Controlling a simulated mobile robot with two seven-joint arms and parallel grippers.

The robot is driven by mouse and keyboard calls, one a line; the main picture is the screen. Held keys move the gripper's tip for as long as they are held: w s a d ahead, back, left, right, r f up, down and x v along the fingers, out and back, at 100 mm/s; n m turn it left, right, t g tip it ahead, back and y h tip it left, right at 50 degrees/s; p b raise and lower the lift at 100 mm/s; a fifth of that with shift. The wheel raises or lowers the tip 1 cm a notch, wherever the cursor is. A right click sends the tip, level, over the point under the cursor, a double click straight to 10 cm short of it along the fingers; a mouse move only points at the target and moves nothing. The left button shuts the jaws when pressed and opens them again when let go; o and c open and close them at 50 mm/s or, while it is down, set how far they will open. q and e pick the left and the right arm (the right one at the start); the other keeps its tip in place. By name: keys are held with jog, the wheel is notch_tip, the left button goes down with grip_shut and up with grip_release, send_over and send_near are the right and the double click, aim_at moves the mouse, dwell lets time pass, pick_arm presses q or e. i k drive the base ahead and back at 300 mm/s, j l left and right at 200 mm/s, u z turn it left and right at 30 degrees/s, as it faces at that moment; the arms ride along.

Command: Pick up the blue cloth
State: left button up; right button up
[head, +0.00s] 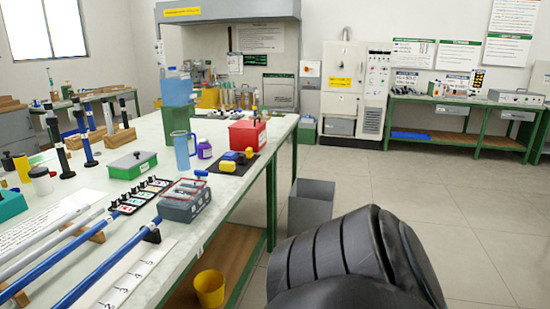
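I cannot make out a clear blue cloth. A flat blue item (411,135) lies on the lower shelf of the far right bench; it is too small to tell whether it is cloth. Neither gripper shows. A dark, ribbed rounded part, likely of my own arm, fills the bottom right and hides the floor behind it.
A long green-framed workbench (232,204) on the left holds rods, a blue jug (182,151), a red box (247,134) and a grey-red case (184,199). Floor at right is clear.

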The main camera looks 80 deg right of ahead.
aim_at(229, 156)
jog(key=z, duration=2.1)
jog(key=u, duration=1.75)
jog(key=z, duration=1.75)
jog(key=i+l, duration=0.4)
jog(key=i, duration=0.15)
jog(key=u, duration=0.05)
